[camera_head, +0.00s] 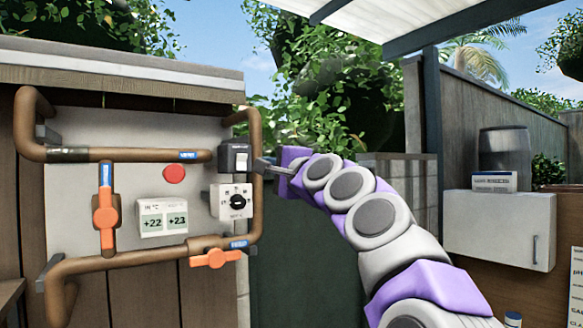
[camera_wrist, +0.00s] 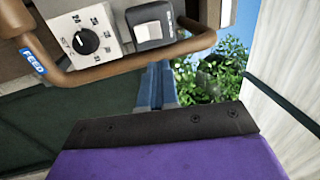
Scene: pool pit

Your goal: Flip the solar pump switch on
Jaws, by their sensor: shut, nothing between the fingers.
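The pump switch (camera_head: 235,158) is a dark box with a pale rocker on the upper right of the grey panel, beside the brown pipe. It also shows at the top of the wrist view (camera_wrist: 149,25); which way the rocker is set is hard to tell. My gripper (camera_head: 261,166) is shut and empty, just right of the switch at about its height, overlapping the right-hand pipe in the picture. In the wrist view its blue-grey fingers (camera_wrist: 158,70) end beside the pipe, with the switch past it. Whether the fingertips touch the pipe cannot be told.
Brown pipes (camera_head: 130,155) frame the panel. A red button (camera_head: 174,174), a temperature display (camera_head: 163,218) and orange valve handles (camera_head: 105,218) are further left. A white cabinet (camera_head: 499,228) stands right.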

